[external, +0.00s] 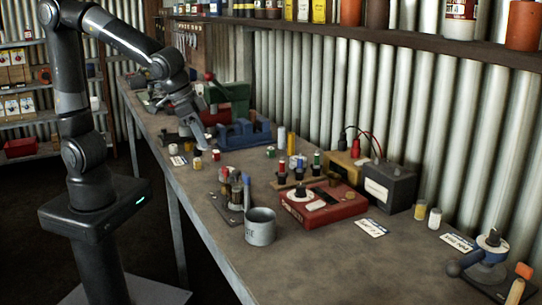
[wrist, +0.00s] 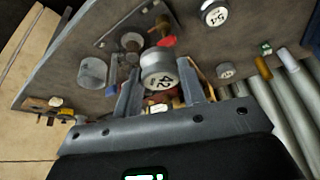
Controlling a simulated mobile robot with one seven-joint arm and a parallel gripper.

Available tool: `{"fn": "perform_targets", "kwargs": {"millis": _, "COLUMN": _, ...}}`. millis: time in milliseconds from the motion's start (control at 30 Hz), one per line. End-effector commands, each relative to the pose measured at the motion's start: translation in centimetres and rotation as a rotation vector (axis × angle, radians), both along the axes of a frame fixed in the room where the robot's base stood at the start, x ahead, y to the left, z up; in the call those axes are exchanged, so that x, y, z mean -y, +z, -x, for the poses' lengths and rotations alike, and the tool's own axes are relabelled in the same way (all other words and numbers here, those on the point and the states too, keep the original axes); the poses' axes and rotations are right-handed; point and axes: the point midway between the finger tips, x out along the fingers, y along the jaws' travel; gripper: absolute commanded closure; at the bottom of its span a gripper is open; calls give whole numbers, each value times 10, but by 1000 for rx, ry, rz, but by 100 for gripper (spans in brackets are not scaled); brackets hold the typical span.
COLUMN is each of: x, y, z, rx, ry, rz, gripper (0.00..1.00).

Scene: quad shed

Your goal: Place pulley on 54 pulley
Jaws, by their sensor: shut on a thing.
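My gripper (wrist: 158,78) is shut on a light grey pulley marked 42 (wrist: 157,68), which sits between its two fingers in the wrist view. The 54 pulley (wrist: 215,14), a round piece with a white numbered face, is at the top right of the wrist view, apart from the held pulley. In the external view my gripper (external: 192,133) is over the far part of the bench, pointing down. The held pulley is too small and dark to make out there, and I cannot pick out the 54 pulley among the small parts.
A corrugated wall and shelf (external: 385,38) bound the back. The near bench middle is clear.

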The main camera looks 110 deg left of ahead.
Motion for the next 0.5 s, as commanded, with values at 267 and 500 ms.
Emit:
{"fn": "perform_targets", "kwargs": {"millis": 267, "x": -20, "y": -10, "z": 21, "rx": 3, "ry": 47, "rz": -3, "gripper": 87}}
{"fn": "perform_targets", "kwargs": {"millis": 500, "x": -70, "y": -42, "z": 10, "rx": -1, "ry": 51, "rz": -3, "gripper": 87}}
